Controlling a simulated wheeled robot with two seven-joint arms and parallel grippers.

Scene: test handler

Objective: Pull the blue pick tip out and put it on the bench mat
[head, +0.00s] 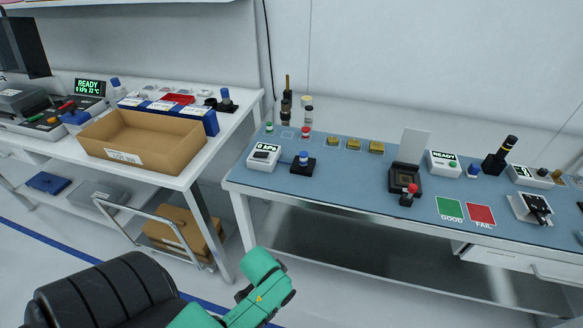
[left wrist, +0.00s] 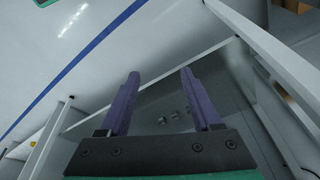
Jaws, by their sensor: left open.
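A small blue-topped piece (head: 303,156), which looks like the blue pick tip, sits upright in a black block next to a small white box reading "0 kPa" (head: 264,155). Both stand at the left end of the blue bench mat (head: 345,180). A green-topped piece (head: 269,127) and a red-topped piece (head: 306,132) stand behind it on the mat. My left gripper (left wrist: 160,75) is open and empty in the left wrist view, over the floor beside bench legs. In the head view only my green and black arm shows, low in front of the bench. My right gripper is out of view.
Small gold blocks (head: 357,143), an open black socket (head: 405,178) with a raised lid, and green GOOD and red FAIL pads (head: 465,211) are on the mat. A cardboard bin (head: 150,140) sits on the left bench. The mat's front middle is clear.

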